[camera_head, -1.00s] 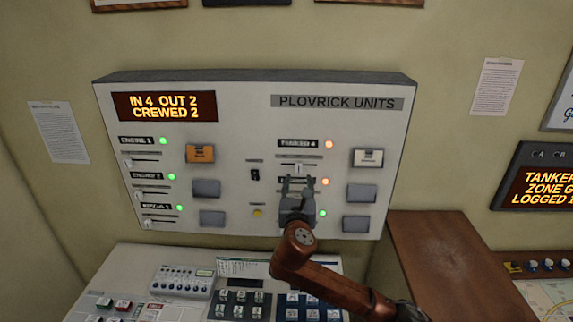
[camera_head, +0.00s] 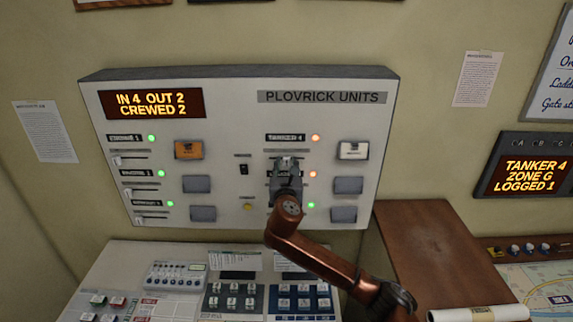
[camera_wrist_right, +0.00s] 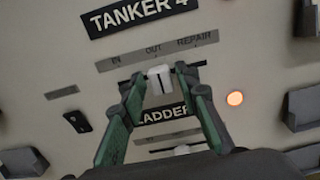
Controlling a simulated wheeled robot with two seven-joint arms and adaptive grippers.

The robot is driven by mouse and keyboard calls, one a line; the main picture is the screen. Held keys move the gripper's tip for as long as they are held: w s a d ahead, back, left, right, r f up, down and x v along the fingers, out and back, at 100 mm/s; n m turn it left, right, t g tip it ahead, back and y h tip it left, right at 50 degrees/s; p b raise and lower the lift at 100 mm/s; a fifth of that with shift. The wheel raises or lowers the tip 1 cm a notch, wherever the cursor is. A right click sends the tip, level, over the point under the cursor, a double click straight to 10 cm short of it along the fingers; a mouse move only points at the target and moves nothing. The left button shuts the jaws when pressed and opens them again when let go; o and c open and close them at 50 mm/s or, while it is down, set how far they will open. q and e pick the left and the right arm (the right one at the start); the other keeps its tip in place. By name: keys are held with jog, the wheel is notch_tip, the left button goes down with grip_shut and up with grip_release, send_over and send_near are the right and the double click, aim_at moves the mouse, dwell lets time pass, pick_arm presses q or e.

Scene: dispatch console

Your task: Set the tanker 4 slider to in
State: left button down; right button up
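The tanker 4 slider is a white knob (camera_wrist_right: 160,79) on a dark horizontal slot, under a grey strip marked IN, OUT and REPAIR from left to right. In the right wrist view the knob stands below OUT. My right gripper (camera_wrist_right: 169,84) is open, with one green-sided finger on each side of the knob and a gap showing at both. In the head view my right gripper (camera_head: 286,161) is in front of the slider and hides most of it, just below the TANKER 4 label (camera_head: 286,138). My left gripper is out of view.
The LADDER slider (camera_wrist_right: 182,150) is right below. An orange lamp (camera_wrist_right: 235,98) glows right of the slot. A dark toggle switch (camera_wrist_right: 77,121) is at lower left. The display (camera_head: 153,104) reads IN 4 OUT 2 CREWED 2. A button desk (camera_head: 215,260) lies below the panel.

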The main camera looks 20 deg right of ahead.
aim_at(271, 157)
jog(key=shift+s, duration=0.15)
jog(key=c, duration=0.5)
grip_shut()
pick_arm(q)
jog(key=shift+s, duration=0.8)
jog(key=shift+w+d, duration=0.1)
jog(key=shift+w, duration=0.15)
